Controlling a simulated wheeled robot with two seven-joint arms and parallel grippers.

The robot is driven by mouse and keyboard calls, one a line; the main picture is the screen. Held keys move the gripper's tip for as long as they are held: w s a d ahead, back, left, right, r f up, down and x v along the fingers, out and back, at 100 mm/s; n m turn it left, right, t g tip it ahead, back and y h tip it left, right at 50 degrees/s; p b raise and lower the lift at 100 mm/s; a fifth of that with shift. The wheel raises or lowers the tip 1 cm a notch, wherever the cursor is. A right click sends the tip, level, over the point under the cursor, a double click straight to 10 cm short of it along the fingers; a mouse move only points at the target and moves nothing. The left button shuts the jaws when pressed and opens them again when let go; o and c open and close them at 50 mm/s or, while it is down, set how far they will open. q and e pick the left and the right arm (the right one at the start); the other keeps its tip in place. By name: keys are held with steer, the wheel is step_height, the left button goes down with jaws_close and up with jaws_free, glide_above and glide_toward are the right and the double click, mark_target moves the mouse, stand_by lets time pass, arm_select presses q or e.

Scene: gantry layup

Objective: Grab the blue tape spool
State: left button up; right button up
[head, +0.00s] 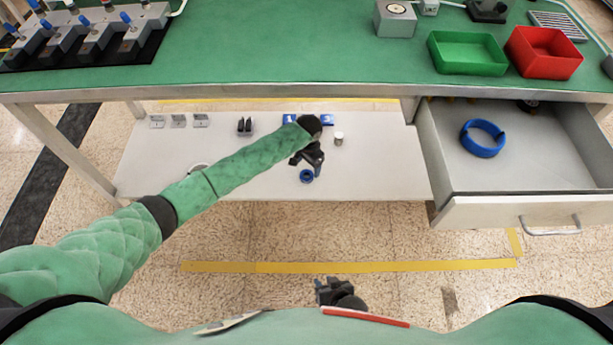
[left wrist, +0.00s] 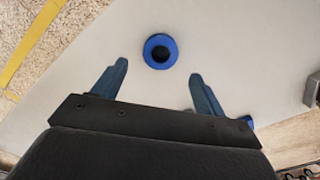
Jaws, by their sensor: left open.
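The blue tape spool (head: 306,176) is a small blue ring with a dark centre. It lies on the lower shelf (head: 365,170) under the green-topped bench, near the shelf's front edge. It also shows in the left wrist view (left wrist: 160,51), a little beyond the fingertips and roughly between them. My left gripper (head: 309,160) is open and empty above the shelf, with its two fingers (left wrist: 159,72) spread and apart from the spool. My right gripper (head: 328,290) is low near my body; its jaws are too small to judge.
An open drawer (head: 461,165) at right holds a larger blue ring (head: 482,138). The shelf also bears a small white-topped cylinder (head: 339,139), a dark holder (head: 244,126) and blue boxes. The bench top (head: 270,50) overhangs the shelf. The floor in front is clear.

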mark_target(307, 175)
arm_select(q)
steer(key=f, duration=0.4)
steer(key=shift+s+a+f, duration=0.2)
steer(key=shift+s+f, duration=0.05)
steer(key=shift+f, duration=0.15)
steer(key=c, duration=1.1)
steer(key=shift+o, duration=0.2)
steer(key=shift+r, duration=0.1)
